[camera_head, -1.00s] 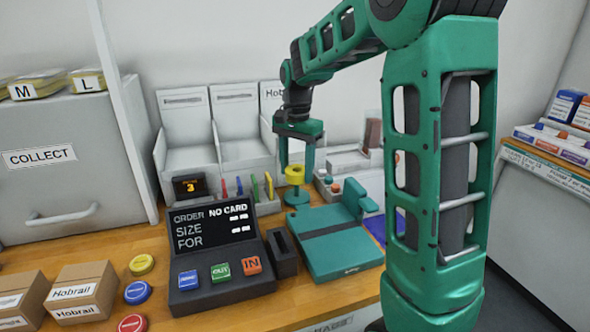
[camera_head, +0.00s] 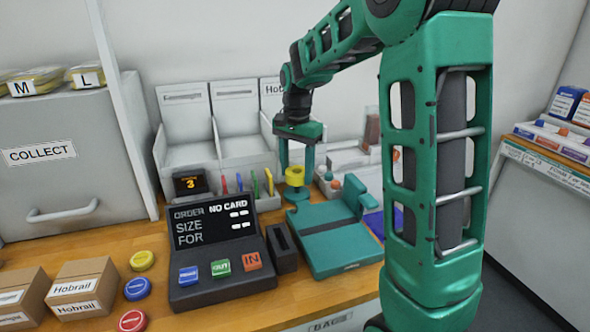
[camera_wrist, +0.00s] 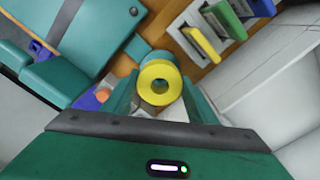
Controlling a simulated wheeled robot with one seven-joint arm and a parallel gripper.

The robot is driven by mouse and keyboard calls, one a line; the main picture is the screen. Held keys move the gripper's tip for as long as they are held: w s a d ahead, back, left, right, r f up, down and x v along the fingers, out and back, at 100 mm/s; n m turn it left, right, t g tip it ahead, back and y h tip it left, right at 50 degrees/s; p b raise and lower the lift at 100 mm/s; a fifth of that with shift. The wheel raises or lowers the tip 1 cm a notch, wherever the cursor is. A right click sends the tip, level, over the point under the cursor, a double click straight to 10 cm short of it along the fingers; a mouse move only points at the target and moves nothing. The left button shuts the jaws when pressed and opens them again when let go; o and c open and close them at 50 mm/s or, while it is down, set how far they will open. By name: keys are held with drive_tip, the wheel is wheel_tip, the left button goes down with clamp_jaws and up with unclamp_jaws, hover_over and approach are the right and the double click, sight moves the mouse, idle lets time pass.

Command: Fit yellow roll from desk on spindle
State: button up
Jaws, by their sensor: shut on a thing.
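The yellow roll (camera_head: 296,177) is a short ring with a central hole. It sits between the fingers of my gripper (camera_head: 296,172), which is shut on it. In the wrist view the roll (camera_wrist: 160,69) faces the camera between the teal fingers of my gripper (camera_wrist: 161,92). A teal round stand (camera_head: 297,194), which appears to be the spindle's, is directly below the roll; part of it also shows behind the roll in the wrist view (camera_wrist: 155,56). Any pin is hidden by the roll, and I cannot tell whether the roll touches the stand.
A teal flat device (camera_head: 334,243) is just in front of the stand. The order terminal (camera_head: 222,250) and a dark slotted block (camera_head: 282,248) are to its left. Upright coloured pieces (camera_head: 254,184) stand close on the left. Cardboard boxes (camera_head: 86,286) and coloured discs (camera_head: 137,288) lie farther left.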

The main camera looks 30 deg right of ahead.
drive_tip(key=shift+f, duration=1.85)
idle(0.5)
idle(0.3)
drive_tip(key=o, duration=1.1)
drive_tip(key=shift+o, duration=0.2)
drive_tip(key=shift+r, duration=4.5)
